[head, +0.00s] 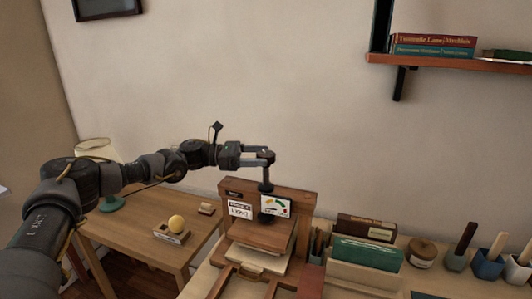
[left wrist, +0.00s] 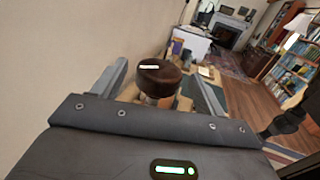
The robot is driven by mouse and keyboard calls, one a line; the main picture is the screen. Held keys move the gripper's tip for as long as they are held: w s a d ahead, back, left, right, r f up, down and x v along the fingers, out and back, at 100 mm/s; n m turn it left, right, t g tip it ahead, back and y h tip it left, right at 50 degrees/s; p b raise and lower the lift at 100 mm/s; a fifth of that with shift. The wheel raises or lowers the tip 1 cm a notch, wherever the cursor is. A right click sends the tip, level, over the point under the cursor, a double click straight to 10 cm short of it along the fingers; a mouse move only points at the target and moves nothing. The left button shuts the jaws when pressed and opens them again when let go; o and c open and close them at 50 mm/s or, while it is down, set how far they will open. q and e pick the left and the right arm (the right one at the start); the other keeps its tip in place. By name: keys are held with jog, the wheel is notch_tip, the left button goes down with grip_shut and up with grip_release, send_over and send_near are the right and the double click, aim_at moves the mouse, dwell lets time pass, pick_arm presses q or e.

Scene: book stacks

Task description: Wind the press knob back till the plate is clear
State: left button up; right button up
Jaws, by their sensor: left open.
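The wooden book press (head: 310,200) stands on the bench, with a dark screw (head: 266,187) rising from its crossbeam. The press plate (head: 262,236) is a brown wooden board low in the frame, lying over pale layers; I cannot tell whether it touches them. The press knob, round and dark brown with a white mark, shows in the left wrist view (left wrist: 158,74). My left gripper (head: 268,157) is at the top of the screw. Its open fingers stand either side of the knob, with gaps showing. My right gripper cannot be made out.
A card with a coloured dial (head: 275,206) is on the press front. Right of it are a green book block (head: 366,252), a round brown-lidded jar (head: 422,252) and tool cups (head: 488,266). A wall shelf (head: 450,64) is upper right.

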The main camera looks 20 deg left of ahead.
pick_arm(q)
jog(key=shift+w+d, duration=0.25)
jog(key=shift+d, duration=0.35)
jog(key=shift+w+d, duration=0.15)
jog(key=shift+d, duration=0.1)
jog(key=shift+w+d, duration=0.1)
jog(key=shift+d, duration=0.2)
jog(key=c, duration=0.9)
jog(key=shift+c, duration=0.2)
pick_arm(e)
jog(key=shift+s+r, duration=0.3)
jog(key=shift+s, duration=0.15)
pick_arm(q)
jog(key=shift+r+t+p, duration=0.1)
jog(key=shift+t+p, duration=0.2)
jog(key=shift+p, duration=0.05)
pick_arm(e)
jog(key=shift+r, duration=0.1)
